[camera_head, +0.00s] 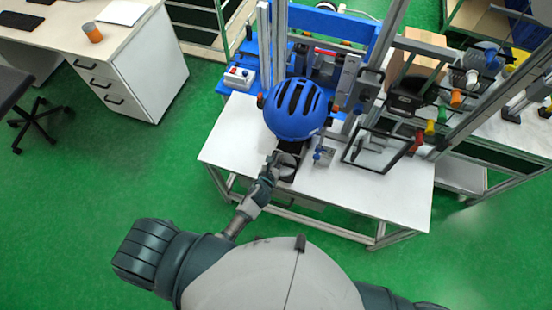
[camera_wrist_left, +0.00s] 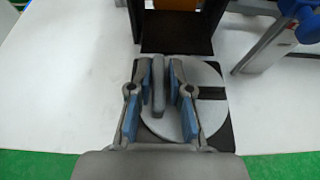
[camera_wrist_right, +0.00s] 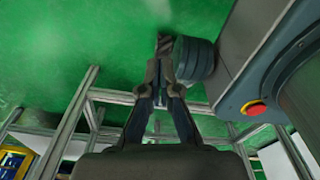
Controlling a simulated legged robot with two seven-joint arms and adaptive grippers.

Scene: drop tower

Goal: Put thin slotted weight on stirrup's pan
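A grey round slotted weight (camera_wrist_left: 210,115) lies flat on a black base (camera_wrist_left: 222,140) in the left wrist view, its slot opening to the right. An upright grey tab (camera_wrist_left: 158,85) stands on it. My left gripper (camera_wrist_left: 161,68) is open, with its blue-padded fingers on either side of the tab and small gaps visible. In the head view the left gripper (camera_head: 274,165) is small at the table's front. A black frame with a flat dark plate (camera_wrist_left: 177,42) stands just beyond the weight; I cannot tell surely if it is the stirrup's pan. My right gripper (camera_wrist_right: 158,75) hangs over the floor; its finger gap is unclear.
A blue helmet (camera_head: 295,109) sits above the white table (camera_head: 235,135), behind the weight. A blue-and-grey device (camera_wrist_left: 283,40) stands to the right. A black wire frame (camera_head: 375,150) is farther right. The table's left part is clear.

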